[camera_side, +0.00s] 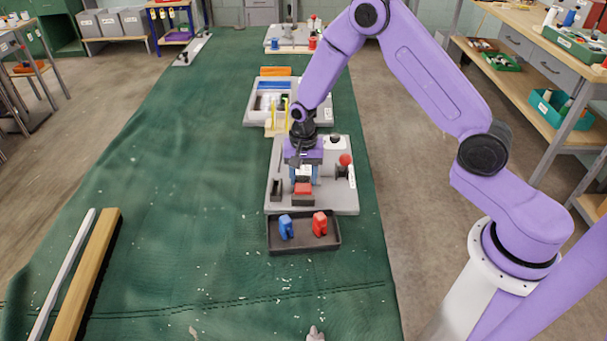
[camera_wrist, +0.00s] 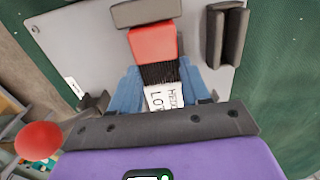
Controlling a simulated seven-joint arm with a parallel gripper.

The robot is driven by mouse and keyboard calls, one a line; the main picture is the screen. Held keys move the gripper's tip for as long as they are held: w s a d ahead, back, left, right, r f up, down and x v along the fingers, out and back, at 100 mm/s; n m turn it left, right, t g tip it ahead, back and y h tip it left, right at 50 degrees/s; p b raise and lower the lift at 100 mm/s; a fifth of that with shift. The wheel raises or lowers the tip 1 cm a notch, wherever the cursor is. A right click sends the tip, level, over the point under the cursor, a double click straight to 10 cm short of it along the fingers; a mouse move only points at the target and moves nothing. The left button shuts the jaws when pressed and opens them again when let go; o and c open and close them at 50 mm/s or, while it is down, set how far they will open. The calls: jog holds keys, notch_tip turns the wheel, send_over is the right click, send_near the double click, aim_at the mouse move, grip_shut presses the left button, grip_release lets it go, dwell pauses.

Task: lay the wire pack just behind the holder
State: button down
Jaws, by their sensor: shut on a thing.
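The wire pack (camera_wrist: 158,76) shows as a bundle of black wires with a white lettered label (camera_wrist: 163,97) at its near end. My gripper (camera_wrist: 160,88) is shut on it, with one blue finger on each side. A red block (camera_wrist: 153,43) sits at the wires' far end, against a dark grey block (camera_wrist: 142,13). A dark slotted piece (camera_wrist: 228,35) stands apart to the right; I cannot tell which dark piece is the holder. In the side view my gripper (camera_side: 304,173) is low over the grey board (camera_side: 325,200), behind the red block (camera_side: 303,188). The pack's underside is hidden.
A red ball knob (camera_side: 345,160) on a dark post stands at the board's right. A dark tray (camera_side: 272,246) with a blue and a red piece lies in front. Another grey board (camera_side: 257,108) lies behind.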

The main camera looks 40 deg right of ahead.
notch_tip(320, 180, up, 9)
jog(key=shift+w+f, duration=0.1)
jog(key=w+a+r, duration=0.1)
jog(key=a+r, duration=0.1)
jog(key=a, duration=0.5)
jog(key=w+a+f, duration=0.1)
jog(key=w+f, duration=0.1)
jog(key=w, duration=0.2)
jog(key=w+f, duration=0.3)
jog(key=w, duration=0.1)
jog(key=w+a+f, duration=0.1)
jog(key=w+f, duration=0.1)
jog(key=w, duration=0.1)
jog(key=shift+w+a+f, duration=0.35)
jog(key=shift+w+f, duration=0.05)
jog(key=shift+w+a+f, duration=0.15)
jog(key=shift+w+f, duration=0.6)
jog(key=shift+f, duration=0.15)
jog(key=shift+w+f, duration=0.1)
jog(key=shift+f, duration=1.5)
jog(key=shift+f, duration=0.1)
jog(key=c, duration=0.5)
grip_release()
